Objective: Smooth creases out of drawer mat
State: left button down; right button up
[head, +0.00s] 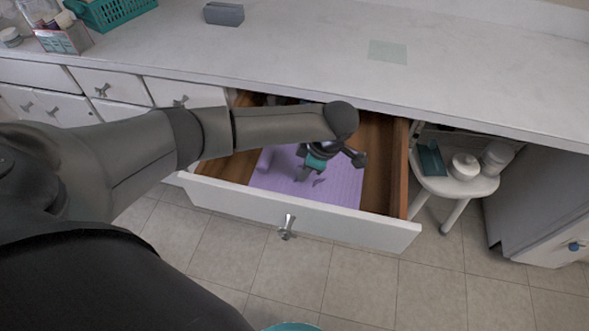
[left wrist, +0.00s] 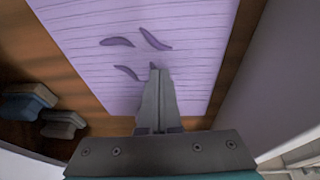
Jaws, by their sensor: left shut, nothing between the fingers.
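A lilac lined mat (head: 342,188) lies in the open wooden drawer (head: 385,160). It also shows in the left wrist view (left wrist: 200,60), with several dark purple curved creases. One crease (left wrist: 117,41) is at upper left, one (left wrist: 155,39) lies beside it, and one (left wrist: 126,73) is just left of my fingertips. My left gripper (head: 303,179) reaches down into the drawer over the mat, shut and empty. Its fingertips (left wrist: 155,70) partly cover another small crease. I cannot tell whether they touch the mat. My right gripper is in neither view.
Two small blue-grey objects (left wrist: 27,100) sit on the drawer's bare wood beside the mat. The drawer front (head: 330,222) and side walls surround my gripper. The countertop (head: 300,50) overhangs the back. A white stool (head: 462,187) with small items stands at right.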

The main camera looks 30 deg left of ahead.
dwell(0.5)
pick_arm(q)
jog(key=shift+s+a+f, duration=0.1)
jog(key=shift+s+a, duration=0.1)
jog(key=shift+a, duration=0.3)
jog(key=shift+r+p, duration=1.3)
jog(key=shift+r, duration=0.1)
notch_tip(320, 180, up, 5)
jog(key=p, duration=0.4)
jog(key=shift+d, duration=0.1)
